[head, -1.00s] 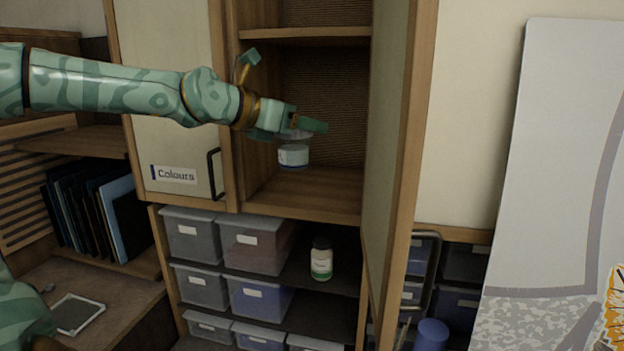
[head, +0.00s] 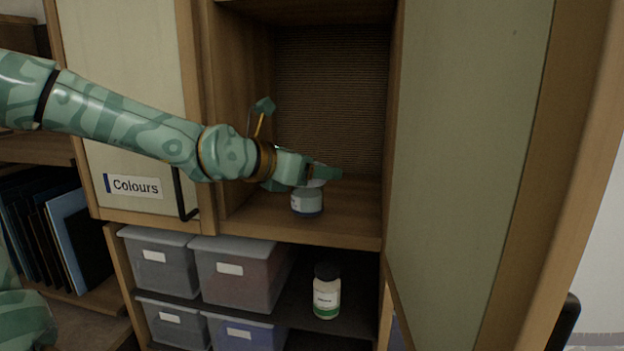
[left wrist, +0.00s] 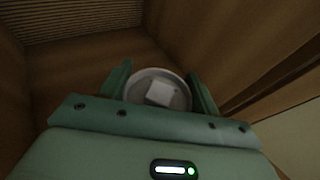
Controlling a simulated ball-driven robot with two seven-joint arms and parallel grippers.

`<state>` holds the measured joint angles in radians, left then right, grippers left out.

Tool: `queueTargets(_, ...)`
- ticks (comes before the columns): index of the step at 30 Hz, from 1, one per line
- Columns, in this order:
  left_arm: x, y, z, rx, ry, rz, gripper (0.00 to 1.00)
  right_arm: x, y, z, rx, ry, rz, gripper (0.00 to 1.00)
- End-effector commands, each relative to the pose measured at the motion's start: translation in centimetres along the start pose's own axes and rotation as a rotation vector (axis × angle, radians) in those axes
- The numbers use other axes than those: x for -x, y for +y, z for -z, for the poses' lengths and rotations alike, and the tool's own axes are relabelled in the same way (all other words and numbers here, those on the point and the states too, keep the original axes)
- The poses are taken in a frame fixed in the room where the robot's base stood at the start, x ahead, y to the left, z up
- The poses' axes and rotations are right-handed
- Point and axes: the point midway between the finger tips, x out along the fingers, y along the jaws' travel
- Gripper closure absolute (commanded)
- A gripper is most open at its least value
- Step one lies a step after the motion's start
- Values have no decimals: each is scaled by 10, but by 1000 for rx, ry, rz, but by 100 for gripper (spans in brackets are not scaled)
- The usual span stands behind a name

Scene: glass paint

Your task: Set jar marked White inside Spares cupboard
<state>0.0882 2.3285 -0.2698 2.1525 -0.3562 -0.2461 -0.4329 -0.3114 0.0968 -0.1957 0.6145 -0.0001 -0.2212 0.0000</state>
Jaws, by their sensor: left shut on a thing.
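My left gripper (head: 308,178) is inside the open cupboard, shut on a pale jar (head: 307,202) with a dark blue-grey base band. The jar looks upright and sits low over the cupboard floor (head: 345,222); I cannot tell whether it touches. Its label is too small to read. In the left wrist view, the jar's round lid with a pale square mark (left wrist: 158,92) lies between the two fingers (left wrist: 160,84). The open door (head: 465,150) stands at the right, and no Spares label shows. My right gripper is not in view.
The door marked Colours (head: 125,130) is closed at the left, with a dark handle (head: 183,195). Below, an open shelf holds several lidded bins (head: 240,272) and a white bottle with a green band (head: 327,295). The cupboard floor around the jar is clear.

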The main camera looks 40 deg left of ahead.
Motion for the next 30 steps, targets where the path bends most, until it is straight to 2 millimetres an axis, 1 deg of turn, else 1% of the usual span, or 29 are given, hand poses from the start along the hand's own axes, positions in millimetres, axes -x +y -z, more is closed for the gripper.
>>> queueTargets(1, -4, -2, 13, 0, 0, 0, 81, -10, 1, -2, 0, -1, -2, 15)
queueTargets(2, -4, -3, 14, 0, 0, 0, 81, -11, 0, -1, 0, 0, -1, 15)
queueTargets(3, -4, -3, 14, -1, -1, 0, 87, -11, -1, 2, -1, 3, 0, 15)
queueTargets(4, -3, -3, 13, -1, -2, 0, 87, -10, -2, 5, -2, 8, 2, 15)
queueTargets(5, -3, -3, 12, -1, -1, 0, 94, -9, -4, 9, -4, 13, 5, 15)
queueTargets(7, -3, -3, 12, 0, 0, 0, 94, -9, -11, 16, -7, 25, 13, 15)
queueTargets(8, -3, -3, 13, 1, 1, 0, 36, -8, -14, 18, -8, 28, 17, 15)
queueTargets(9, -3, -3, 12, 1, 1, 0, 24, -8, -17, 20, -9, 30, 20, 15)
queueTargets(10, -3, -3, 12, 1, 1, 0, 16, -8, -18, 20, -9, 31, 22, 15)
queueTargets(18, -3, -3, 12, 0, -1, 0, 16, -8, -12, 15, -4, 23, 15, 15)
queueTargets(22, 3, -3, 11, -2, -4, 0, 16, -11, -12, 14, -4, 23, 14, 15)
queueTargets(26, 21, -3, 11, -3, -7, -1, 16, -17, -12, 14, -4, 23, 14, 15)
queueTargets(30, 49, -3, 12, -3, -7, -1, 16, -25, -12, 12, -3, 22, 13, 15)
